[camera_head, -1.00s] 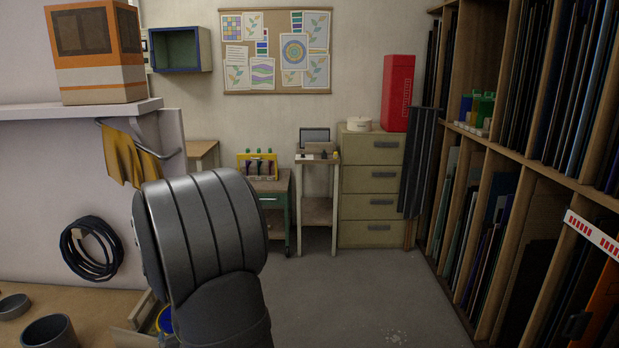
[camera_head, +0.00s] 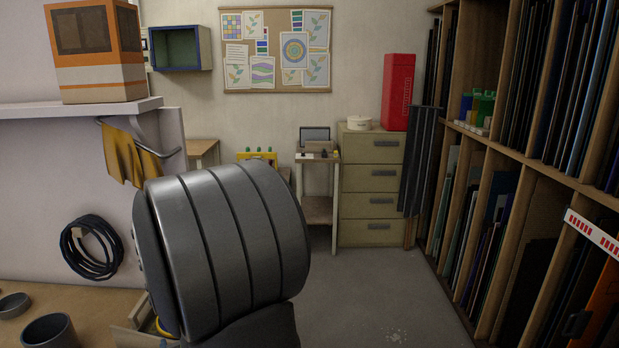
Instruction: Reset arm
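A thick grey segmented link of my own arm fills the lower middle of the head view. My gripper and its fingertips are not visible, so whether it holds anything cannot be seen. The arm link hides part of the floor and much of the yellow caddy (camera_head: 258,156) and the cart under it.
A workbench (camera_head: 88,307) with dark round bowls (camera_head: 50,331) is at lower left, below a wall shelf (camera_head: 60,110) with a yellow cloth (camera_head: 128,155). A tall rack (camera_head: 470,140) of glass sheets lines the right.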

